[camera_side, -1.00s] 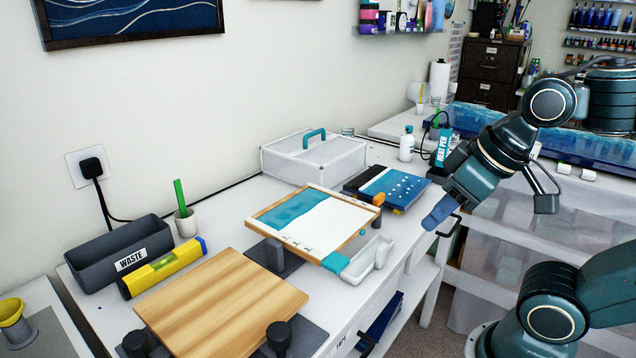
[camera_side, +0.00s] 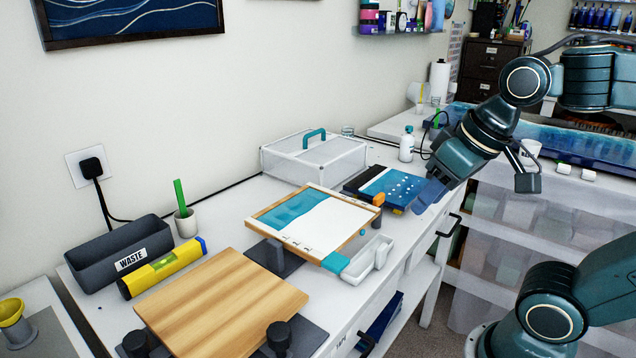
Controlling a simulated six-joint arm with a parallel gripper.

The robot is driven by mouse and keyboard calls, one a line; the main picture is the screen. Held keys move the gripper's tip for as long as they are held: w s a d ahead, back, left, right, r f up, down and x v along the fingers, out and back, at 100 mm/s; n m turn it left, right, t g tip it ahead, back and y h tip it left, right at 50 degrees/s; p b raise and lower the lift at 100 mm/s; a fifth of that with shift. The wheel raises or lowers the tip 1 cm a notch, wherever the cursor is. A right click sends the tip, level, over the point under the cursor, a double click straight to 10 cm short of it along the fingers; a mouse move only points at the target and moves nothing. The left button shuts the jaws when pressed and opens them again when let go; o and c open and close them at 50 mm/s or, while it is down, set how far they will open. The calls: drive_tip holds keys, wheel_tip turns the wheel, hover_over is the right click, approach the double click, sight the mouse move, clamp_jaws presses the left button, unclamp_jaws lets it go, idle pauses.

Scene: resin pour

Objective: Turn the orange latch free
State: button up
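The orange latch (camera_side: 379,199) is a small knob at the right corner of the tilted panel (camera_side: 330,214), which has a wooden frame and a blue and white surface. My gripper (camera_side: 427,195) is to the right of the latch and slightly above it, with a visible gap between them. From this side I cannot see whether the fingers are apart. Nothing shows held in them.
A blue painted board (camera_side: 390,185) lies just behind the latch.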

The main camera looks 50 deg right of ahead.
drive_tip(key=w+d+r+m+g, duration=0.1)
drive_tip(key=w+d+r+m, duration=0.1)
drive_tip(key=w+d+m, duration=0.3)
drive_tip(key=m+g, duration=0.4)
drive_tip(key=m, duration=0.7)
hover_over(379, 195)
wheel_tip(379, 195, down, 3)
drive_tip(key=shift+d+f, duration=0.1)
drive_tip(key=shift+f, duration=0.1)
drive_tip(key=shift+f, duration=0.15)
wheel_tip(379, 195, down, 14)
drive_tip(key=shift+r, duration=0.25)
clamp_jaws()
